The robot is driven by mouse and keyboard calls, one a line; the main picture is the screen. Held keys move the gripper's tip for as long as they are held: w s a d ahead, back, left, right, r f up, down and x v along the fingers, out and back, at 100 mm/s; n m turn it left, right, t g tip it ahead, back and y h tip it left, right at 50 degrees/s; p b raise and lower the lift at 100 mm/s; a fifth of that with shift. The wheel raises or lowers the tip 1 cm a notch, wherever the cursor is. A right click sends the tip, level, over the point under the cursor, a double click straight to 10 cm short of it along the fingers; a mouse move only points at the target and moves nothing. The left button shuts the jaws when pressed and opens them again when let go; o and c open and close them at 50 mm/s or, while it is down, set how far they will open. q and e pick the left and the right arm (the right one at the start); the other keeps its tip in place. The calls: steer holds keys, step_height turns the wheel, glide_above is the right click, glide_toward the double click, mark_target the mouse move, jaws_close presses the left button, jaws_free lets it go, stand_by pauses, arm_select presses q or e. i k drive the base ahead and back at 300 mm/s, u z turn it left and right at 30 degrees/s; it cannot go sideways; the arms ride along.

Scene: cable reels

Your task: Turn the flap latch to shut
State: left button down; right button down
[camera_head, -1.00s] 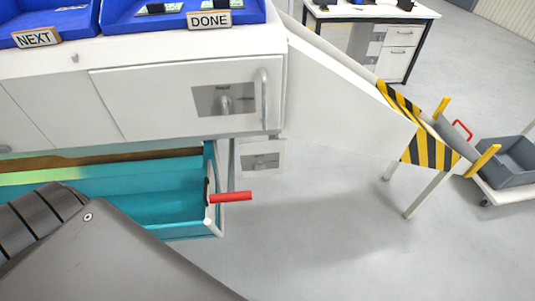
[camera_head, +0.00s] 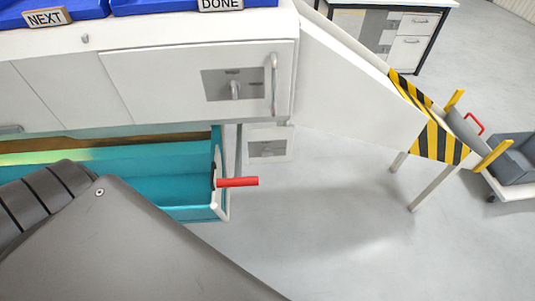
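A white cabinet front with a flap (camera_head: 165,85) fills the upper left of the head view. At its right end is a grey recessed plate with a small latch knob (camera_head: 236,90), beside a vertical bar handle (camera_head: 274,85). Which of these is the flap latch I cannot tell for certain. A red lever (camera_head: 238,182) sticks out to the right from the end of a teal trough (camera_head: 185,190) below the cabinet. Neither of my grippers is in view; a dark grey part of my body covers the lower left.
Blue bins (camera_head: 150,5) with NEXT (camera_head: 47,17) and DONE (camera_head: 221,4) signs stand on top. A white chute (camera_head: 350,90) slopes right to a yellow-black striped barrier (camera_head: 440,140). A grey crate on a cart (camera_head: 513,160) stands at far right. The floor below the chute is clear.

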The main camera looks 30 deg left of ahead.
mark_target(266, 152)
steer(key=u, duration=1.9)
steer(key=k, duration=0.75)
steer(key=z, duration=1.9)
